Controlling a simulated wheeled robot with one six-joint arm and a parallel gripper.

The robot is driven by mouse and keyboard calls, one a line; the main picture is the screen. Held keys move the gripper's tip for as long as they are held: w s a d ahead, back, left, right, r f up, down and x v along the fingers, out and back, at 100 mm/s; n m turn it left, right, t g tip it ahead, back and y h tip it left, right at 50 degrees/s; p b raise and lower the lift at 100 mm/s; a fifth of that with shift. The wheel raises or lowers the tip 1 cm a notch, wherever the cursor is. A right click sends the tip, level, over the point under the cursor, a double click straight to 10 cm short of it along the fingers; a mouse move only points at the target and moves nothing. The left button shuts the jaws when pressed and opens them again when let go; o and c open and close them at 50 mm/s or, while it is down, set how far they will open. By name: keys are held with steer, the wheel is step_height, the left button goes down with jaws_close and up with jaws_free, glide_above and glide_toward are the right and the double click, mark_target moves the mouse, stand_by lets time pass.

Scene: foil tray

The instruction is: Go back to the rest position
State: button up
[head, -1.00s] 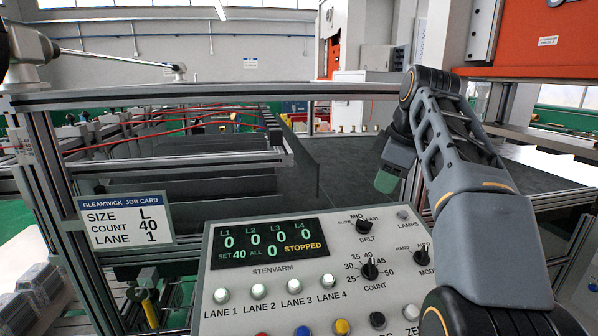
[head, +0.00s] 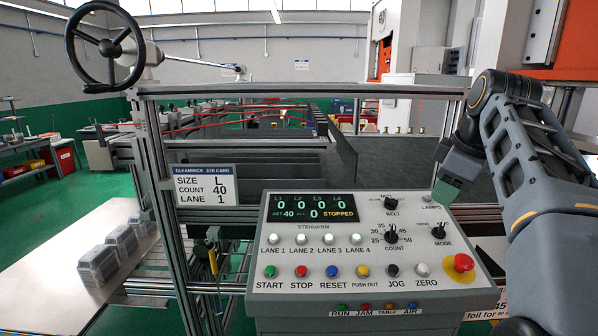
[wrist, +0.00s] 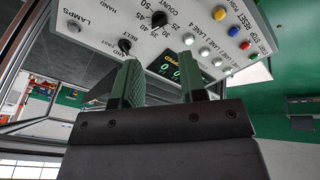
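My gripper (head: 447,190) is raised at the right of the head view, over the upper right corner of the control panel (head: 345,279) near the LAMPS knob. In the wrist view my gripper (wrist: 161,66) shows two green fingers apart, with nothing between them. The control panel (wrist: 215,15) shows beyond the fingers, with a gap to it. The display (head: 310,206) reads zeros, SET 40 and STOPPED. The COUNT knob (head: 391,237) sits near the panel's middle.
A job card (head: 205,185) reading size L, count 40, lane 1 hangs left of the panel. A red emergency button (head: 463,263) stands at the panel's right. Stacked foil trays (head: 100,262) sit on a pale table (head: 50,265). A handwheel (head: 106,47) is at upper left.

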steer(key=s+a+f+m+b, duration=0.1)
steer(key=s+a+f+m, duration=0.2)
steer(key=f, duration=0.6)
steer(key=s+a+f+m+b, duration=0.1)
steer(key=s+a+f+m, duration=0.2)
steer(key=f, duration=0.7)
steer(key=s+a+f+m+b, duration=0.1)
steer(key=s+a+f+m, duration=0.3)
steer(key=f, duration=0.6)
steer(key=s+a, duration=0.1)
steer(key=s, duration=0.1)
steer(key=shift+s+f+t+h, duration=0.2)
steer(key=shift+s+t+h, duration=0.1)
steer(key=shift+s+h, duration=0.1)
